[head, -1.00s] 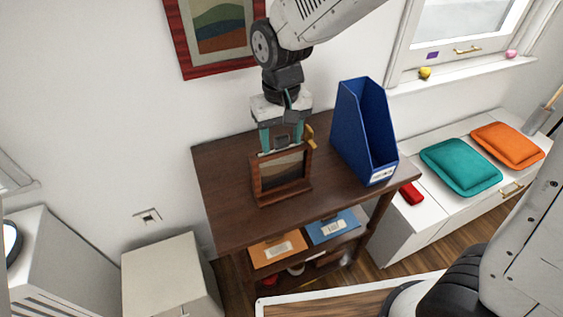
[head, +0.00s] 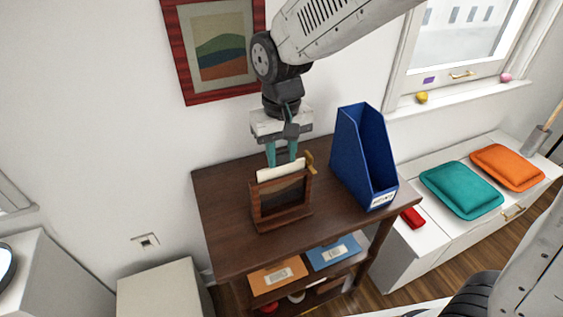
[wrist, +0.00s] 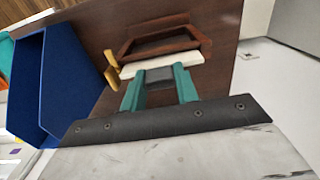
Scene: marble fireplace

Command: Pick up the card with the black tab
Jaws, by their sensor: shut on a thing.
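A wooden card holder (head: 281,203) with a framed front stands on the dark wooden table. A cream card (head: 280,171) stands upright in it, its upper part above the holder's front. My gripper (head: 282,160) points down over the holder, its teal fingers at the card's top edge. In the wrist view my gripper (wrist: 160,88) is shut on a dark grey tab (wrist: 160,76) at the edge of the cream card (wrist: 162,63). A gold-coloured tab (head: 310,161) sticks up at the right of the holder. The card's lower part is hidden.
A blue magazine file (head: 362,155) stands close to the right on the table (head: 225,215). The table's left part is clear. The shelf below holds an orange folder (head: 277,276) and a blue one (head: 333,252). A framed picture (head: 215,50) hangs on the wall behind.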

